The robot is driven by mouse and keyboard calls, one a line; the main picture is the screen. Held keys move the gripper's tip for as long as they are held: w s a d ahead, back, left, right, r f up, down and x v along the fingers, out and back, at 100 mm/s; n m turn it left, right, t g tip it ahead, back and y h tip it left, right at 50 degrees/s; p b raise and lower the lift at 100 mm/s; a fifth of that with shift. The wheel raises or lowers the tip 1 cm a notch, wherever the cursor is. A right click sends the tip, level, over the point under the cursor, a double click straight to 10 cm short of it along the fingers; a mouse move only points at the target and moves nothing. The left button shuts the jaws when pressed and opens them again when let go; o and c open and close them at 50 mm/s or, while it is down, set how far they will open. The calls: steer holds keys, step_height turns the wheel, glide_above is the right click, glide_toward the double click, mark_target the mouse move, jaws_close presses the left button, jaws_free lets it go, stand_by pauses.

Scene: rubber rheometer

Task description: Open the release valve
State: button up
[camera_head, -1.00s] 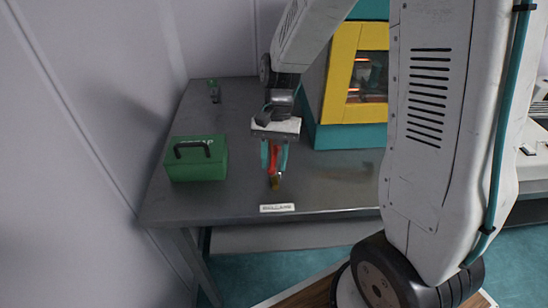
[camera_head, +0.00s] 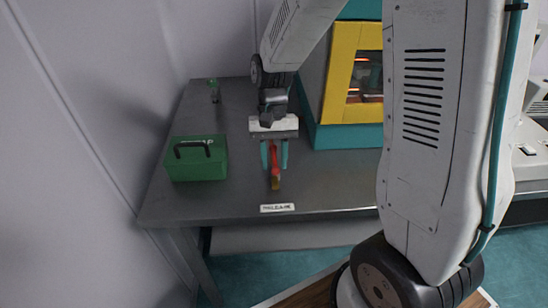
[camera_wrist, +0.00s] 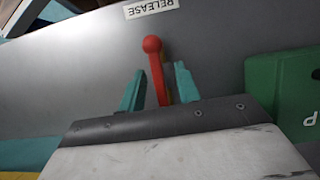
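The release valve shows as a red lever handle (camera_head: 275,158) with a brass-coloured part (camera_head: 276,183) at its near end, on the grey table above a label. In the wrist view the red handle (camera_wrist: 153,58) ends in a round red knob, and the label (camera_wrist: 151,8) reads RELEASE. My gripper (camera_head: 274,167) is open, pointing down, with one teal finger on each side of the handle. In the wrist view the handle stands between the fingers, nearer the right one. Whether that finger touches it I cannot tell. The handle's lower end is hidden behind my gripper body.
A green box with a black handle (camera_head: 197,160) stands left of the valve. A teal and yellow machine (camera_head: 345,85) with a window stands at the right behind. A small green item (camera_head: 214,90) lies at the table's back left. The table (camera_head: 225,200) between is clear.

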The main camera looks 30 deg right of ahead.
mark_target(273, 149)
steer(key=v, duration=0.8)
steer(key=shift+s+f, duration=0.1)
steer(key=shift+f, duration=0.05)
stand_by(0.5)
